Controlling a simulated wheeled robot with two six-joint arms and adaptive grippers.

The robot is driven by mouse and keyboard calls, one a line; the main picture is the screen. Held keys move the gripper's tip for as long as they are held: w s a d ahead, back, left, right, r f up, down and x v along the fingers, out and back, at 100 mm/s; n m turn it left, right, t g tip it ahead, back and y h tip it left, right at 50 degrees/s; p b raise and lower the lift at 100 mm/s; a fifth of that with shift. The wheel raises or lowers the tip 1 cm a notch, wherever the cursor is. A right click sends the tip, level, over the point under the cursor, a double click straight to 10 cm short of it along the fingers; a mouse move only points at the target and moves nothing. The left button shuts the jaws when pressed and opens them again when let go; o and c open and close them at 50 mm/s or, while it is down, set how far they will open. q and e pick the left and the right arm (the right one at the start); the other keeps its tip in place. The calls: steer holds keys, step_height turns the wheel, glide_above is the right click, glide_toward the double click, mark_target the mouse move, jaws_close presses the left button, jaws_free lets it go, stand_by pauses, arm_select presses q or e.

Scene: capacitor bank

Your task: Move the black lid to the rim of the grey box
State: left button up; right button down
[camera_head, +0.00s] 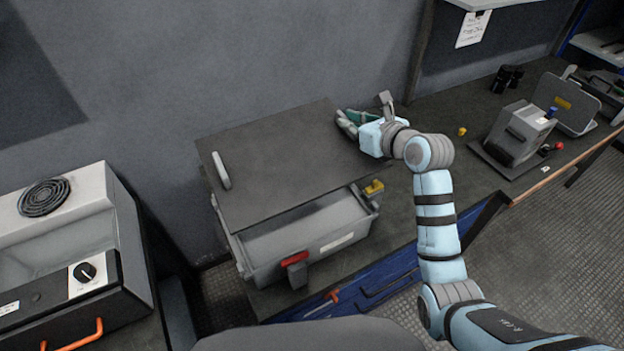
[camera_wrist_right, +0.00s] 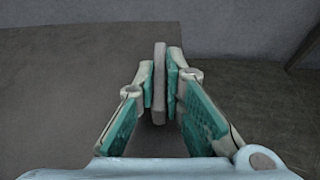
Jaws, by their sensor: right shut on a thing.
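The black lid (camera_head: 280,160) is a flat dark plate over the back part of the grey box (camera_head: 312,257). The box's front part shows open, with its front rim bare. A pale handle (camera_head: 220,170) stands near the lid's left edge. My right gripper (camera_head: 347,123) is at the lid's right edge. In the right wrist view its fingers (camera_wrist_right: 160,85) are shut on an upright grey handle (camera_wrist_right: 159,70), with the lid (camera_wrist_right: 60,90) below. I cannot tell whether the lid touches the box's rim. My left gripper is not in view.
The box has a red latch (camera_head: 294,258) at its front and a yellow latch (camera_head: 374,188) at its right. A grey device (camera_head: 518,133) and a small yellow piece (camera_head: 462,131) stand on the bench at right. A wall is close behind the lid. A cooker-like unit (camera_head: 70,240) stands at left.

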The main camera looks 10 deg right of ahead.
arm_select(q)
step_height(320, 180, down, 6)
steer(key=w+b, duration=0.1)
steer(key=b, duration=0.4)
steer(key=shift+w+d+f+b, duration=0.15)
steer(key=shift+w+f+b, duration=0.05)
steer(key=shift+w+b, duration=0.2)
arm_select(e)
step_height(320, 180, down, 20)
steer(key=w, duration=0.1)
steer(key=shift+r, duration=0.25)
steer(key=shift+d, duration=0.1)
steer(key=c, duration=2.1)
jaws_free()
steer(key=shift+f, duration=0.15)
steer(key=o, duration=0.4)
